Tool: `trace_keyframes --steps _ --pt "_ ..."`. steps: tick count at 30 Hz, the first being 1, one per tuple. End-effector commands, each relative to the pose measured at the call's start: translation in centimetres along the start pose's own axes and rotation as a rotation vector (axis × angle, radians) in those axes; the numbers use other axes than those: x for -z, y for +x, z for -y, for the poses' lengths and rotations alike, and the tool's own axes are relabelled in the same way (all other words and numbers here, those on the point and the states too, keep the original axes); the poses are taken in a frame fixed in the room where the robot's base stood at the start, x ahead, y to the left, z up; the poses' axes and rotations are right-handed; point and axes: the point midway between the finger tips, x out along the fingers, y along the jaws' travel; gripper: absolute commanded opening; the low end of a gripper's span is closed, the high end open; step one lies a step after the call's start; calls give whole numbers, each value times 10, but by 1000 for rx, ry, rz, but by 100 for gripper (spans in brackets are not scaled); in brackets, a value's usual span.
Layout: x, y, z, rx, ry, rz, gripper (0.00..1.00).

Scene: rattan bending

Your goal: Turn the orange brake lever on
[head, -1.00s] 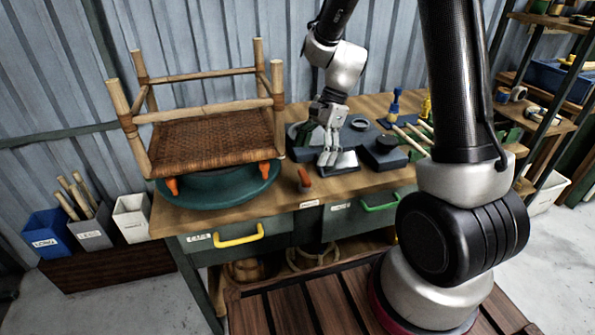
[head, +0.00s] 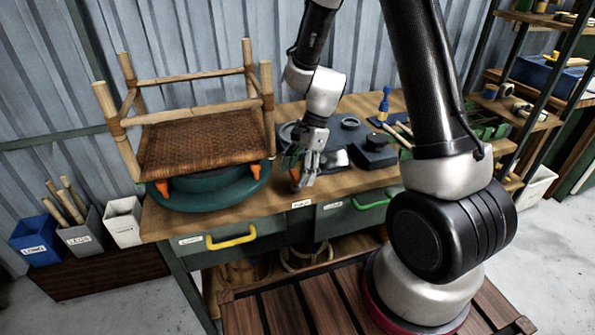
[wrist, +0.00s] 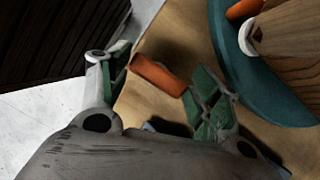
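The orange brake lever (head: 294,174) stands near the front edge of the workbench, right of the teal turntable (head: 212,196), partly hidden by my gripper in the head view. In the wrist view the lever (wrist: 160,75) lies between my two green-padded fingers, its right end close to the right finger. My gripper (head: 303,172) is open and points down at the lever; it also shows in the wrist view (wrist: 157,78). I cannot tell whether a finger touches the lever.
A rattan stool frame (head: 195,140) stands on the turntable, held by orange clamps (head: 163,186). Right of my gripper are a dark block with a round top (head: 374,150) and a blue tool (head: 384,105). Drawers with yellow (head: 231,238) and green handles are below.

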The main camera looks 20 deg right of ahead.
Motion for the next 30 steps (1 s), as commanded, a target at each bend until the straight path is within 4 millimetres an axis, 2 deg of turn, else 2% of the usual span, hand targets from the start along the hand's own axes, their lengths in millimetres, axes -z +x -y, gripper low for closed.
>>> trace_keyframes --steps 3,9,17,18,21,30 --pt "0 0 -1 12 34 1 40" --pt "-1 0 -3 120 299 2 40" --pt "-2 1 -2 128 322 5 39" --pt "-3 1 -2 128 321 5 65" --pt "-3 1 -2 127 318 5 83" --pt "-1 0 -2 129 316 2 84"
